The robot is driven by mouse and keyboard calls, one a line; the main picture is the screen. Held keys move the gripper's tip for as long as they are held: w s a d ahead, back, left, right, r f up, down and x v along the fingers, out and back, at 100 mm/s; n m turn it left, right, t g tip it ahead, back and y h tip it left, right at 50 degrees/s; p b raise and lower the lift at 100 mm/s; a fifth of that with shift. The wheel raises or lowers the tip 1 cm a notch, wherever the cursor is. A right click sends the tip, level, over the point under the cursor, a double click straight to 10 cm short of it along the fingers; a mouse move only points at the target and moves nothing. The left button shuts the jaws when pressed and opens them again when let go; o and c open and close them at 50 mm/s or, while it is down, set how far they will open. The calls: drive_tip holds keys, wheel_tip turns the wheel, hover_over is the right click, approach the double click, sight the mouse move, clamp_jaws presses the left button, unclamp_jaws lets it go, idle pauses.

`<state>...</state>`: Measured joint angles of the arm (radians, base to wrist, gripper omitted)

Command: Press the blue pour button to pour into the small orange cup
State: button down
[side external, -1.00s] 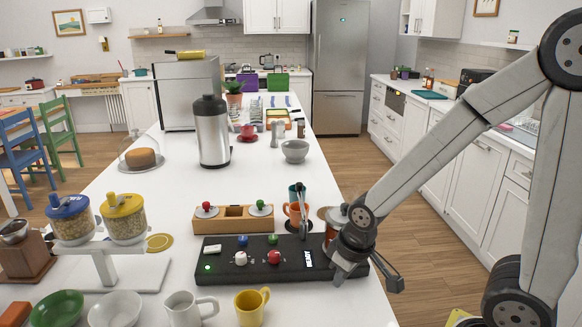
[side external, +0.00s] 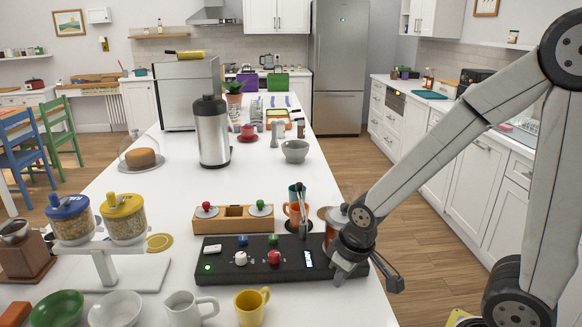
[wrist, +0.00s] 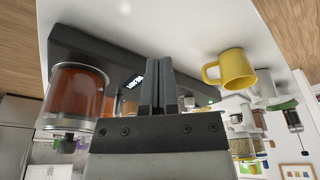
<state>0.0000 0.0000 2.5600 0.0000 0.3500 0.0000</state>
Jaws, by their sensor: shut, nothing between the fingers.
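The blue button (side external: 243,241) is on the black control panel (side external: 225,268), left of a green button (side external: 273,239). A small orange cup (side external: 293,211) stands behind the panel, partly hidden by a thin grey upright part. My gripper (side external: 340,274) is low at the panel's right end, well right of the blue button. In the wrist view, my gripper's fingers (wrist: 158,66) are together and empty, in front of the panel (wrist: 85,53). I cannot tell whether they touch it. The blue button is not discernible in the wrist view.
A glass pot of amber liquid (wrist: 75,95) stands close to my gripper. White and red knobs (side external: 274,257) and a lit display (side external: 309,259) are on the panel. A wooden rack (side external: 232,225) is behind it. A yellow mug (side external: 250,306) stands in front.

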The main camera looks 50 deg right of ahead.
idle(0.6)
wheel_tip(320, 180, up, 7)
drive_tip(key=m+t+h, duration=0.1)
drive_tip(key=m+t, duration=0.5)
drive_tip(key=m, duration=0.5)
hover_over(244, 240)
drive_tip(key=shift+f, duration=0.35)
drive_tip(key=shift+f, duration=4.1)
drive_tip(key=shift+f, duration=0.15)
